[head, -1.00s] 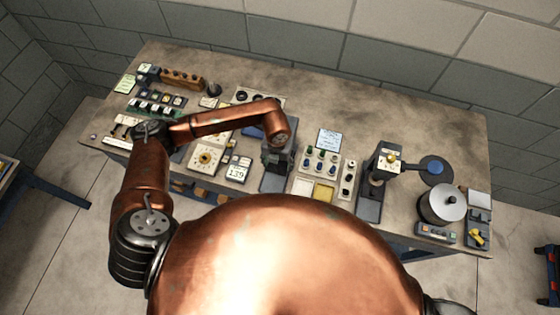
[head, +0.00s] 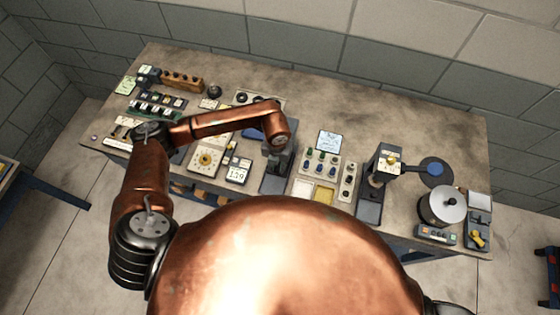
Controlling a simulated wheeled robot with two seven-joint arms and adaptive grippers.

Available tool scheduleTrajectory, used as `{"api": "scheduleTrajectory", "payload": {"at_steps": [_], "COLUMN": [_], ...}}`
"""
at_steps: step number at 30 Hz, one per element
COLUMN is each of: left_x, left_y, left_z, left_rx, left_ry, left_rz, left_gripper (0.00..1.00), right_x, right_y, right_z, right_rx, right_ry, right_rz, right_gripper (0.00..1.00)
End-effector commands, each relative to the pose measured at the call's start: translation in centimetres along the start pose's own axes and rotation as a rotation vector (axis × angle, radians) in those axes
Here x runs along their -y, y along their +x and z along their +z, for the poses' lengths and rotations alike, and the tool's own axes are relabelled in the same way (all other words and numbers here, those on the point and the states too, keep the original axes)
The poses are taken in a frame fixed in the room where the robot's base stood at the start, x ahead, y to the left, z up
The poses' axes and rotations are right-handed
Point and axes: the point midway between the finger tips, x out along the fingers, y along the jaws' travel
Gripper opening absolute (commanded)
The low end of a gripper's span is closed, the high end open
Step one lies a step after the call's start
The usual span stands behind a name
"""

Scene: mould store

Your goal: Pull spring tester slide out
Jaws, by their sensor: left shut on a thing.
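My left arm reaches over the bench from the left. Its gripper (head: 270,156) points down under the copper wrist and is mostly hidden by it. It is shut at a dark grey bench device (head: 278,174), which looks like the spring tester. The slide itself and the exact grip on it are hidden or too small to make out. My right gripper is not in view.
The bench (head: 400,112) is crowded near its front edge. A dial box (head: 207,158) and a small number display (head: 237,173) stand left of the gripper. A button panel (head: 325,170) and a second upright device (head: 383,168) stand right. The back is clear.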

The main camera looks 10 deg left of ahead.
Motion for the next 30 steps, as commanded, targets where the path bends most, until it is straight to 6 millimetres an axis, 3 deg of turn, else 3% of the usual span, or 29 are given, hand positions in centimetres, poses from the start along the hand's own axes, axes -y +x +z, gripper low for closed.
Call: {"api": "scheduleTrajectory", "payload": {"at_steps": [8, 30], "left_x": [0.0, 0.0], "left_y": [0.0, 0.0], "left_z": [-0.1, -3.6], "left_rx": [0.000, -0.002], "left_ry": [0.000, 0.001], "left_rz": [0.000, 0.000], "left_gripper": [0.00, 0.00], "right_x": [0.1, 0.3], "right_y": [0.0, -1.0], "right_z": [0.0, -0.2], "right_rx": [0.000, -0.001], "right_ry": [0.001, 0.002], "right_rz": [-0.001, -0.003], "right_gripper": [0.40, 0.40]}}
